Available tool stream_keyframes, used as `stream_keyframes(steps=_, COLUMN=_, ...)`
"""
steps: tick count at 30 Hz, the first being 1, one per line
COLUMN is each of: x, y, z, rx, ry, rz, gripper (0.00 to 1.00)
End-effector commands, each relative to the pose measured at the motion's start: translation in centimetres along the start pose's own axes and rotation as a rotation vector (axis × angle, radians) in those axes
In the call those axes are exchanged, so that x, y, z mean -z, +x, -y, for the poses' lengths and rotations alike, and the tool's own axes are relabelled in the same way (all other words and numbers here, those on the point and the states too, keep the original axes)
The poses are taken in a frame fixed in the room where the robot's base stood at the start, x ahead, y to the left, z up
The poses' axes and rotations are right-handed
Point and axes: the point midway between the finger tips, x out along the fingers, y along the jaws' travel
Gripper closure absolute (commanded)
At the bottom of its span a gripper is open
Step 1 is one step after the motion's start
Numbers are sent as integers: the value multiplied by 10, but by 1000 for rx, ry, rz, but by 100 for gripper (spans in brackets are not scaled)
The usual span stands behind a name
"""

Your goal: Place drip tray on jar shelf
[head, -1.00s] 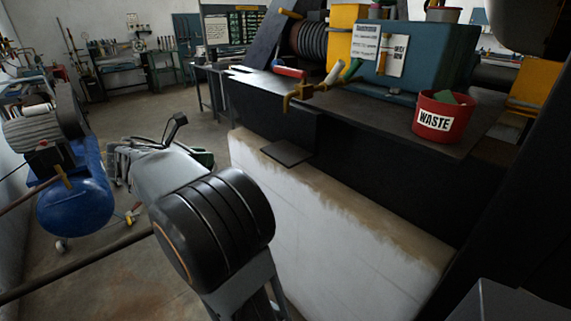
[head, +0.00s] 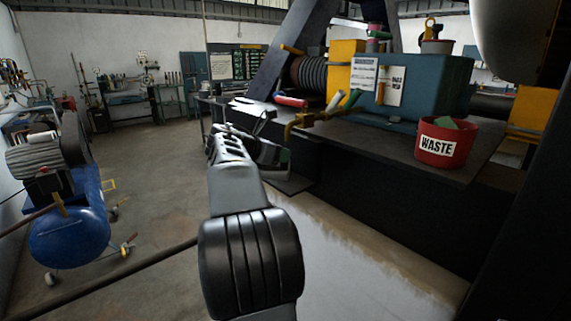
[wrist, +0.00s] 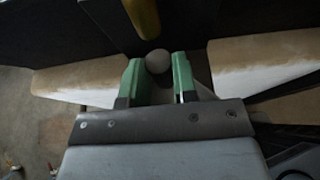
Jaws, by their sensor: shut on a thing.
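A red WASTE bucket (head: 445,143) stands on the bench (head: 400,155).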

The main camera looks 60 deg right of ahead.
Motion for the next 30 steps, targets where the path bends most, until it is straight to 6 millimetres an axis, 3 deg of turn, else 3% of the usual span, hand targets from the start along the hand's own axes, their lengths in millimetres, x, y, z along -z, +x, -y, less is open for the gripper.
stream_keyframes(steps=8, x=-9, y=20, z=0, rx=0, ry=0, rz=1, gripper=100)
stream_keyframes(steps=19, x=24, y=33, z=0, rx=0, ry=-2, rz=1, gripper=100)
stream_keyframes(steps=30, x=26, y=34, z=0, rx=-1, ry=0, rz=1, gripper=100)
